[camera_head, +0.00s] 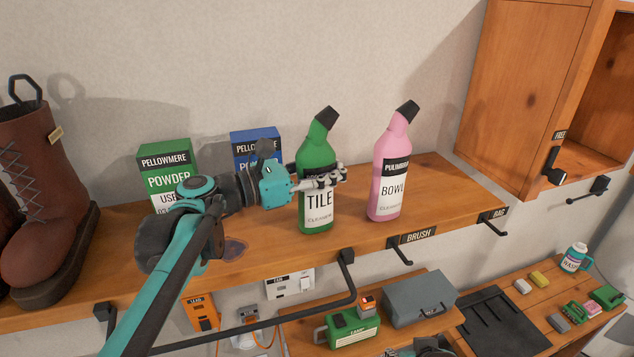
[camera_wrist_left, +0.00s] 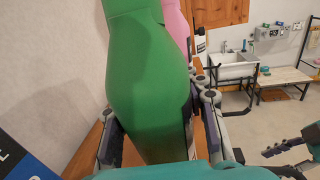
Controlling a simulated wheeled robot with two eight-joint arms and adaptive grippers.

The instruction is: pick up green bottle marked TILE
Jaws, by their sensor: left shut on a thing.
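The green bottle marked TILE (camera_head: 316,157) stands upright on the wooden shelf (camera_head: 440,176), with a black angled cap and a white label. My left gripper (camera_head: 322,180) comes in from the left and is shut on its middle, with fingers across the front above the label. In the left wrist view the green bottle (camera_wrist_left: 148,80) fills the middle, between the dark finger pads. The bottle's base appears to be at the shelf surface; a small gap cannot be ruled out. Part of my right arm shows at the bottom edge of the head view; its jaw state is unclear.
A pink bottle marked BOWL (camera_head: 389,165) stands close to the right of the green one. Green (camera_head: 165,166) and blue (camera_head: 256,143) powder boxes stand behind my left arm. A brown boot (camera_head: 35,190) is at left. A wooden cabinet (camera_head: 525,85) hangs at right.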

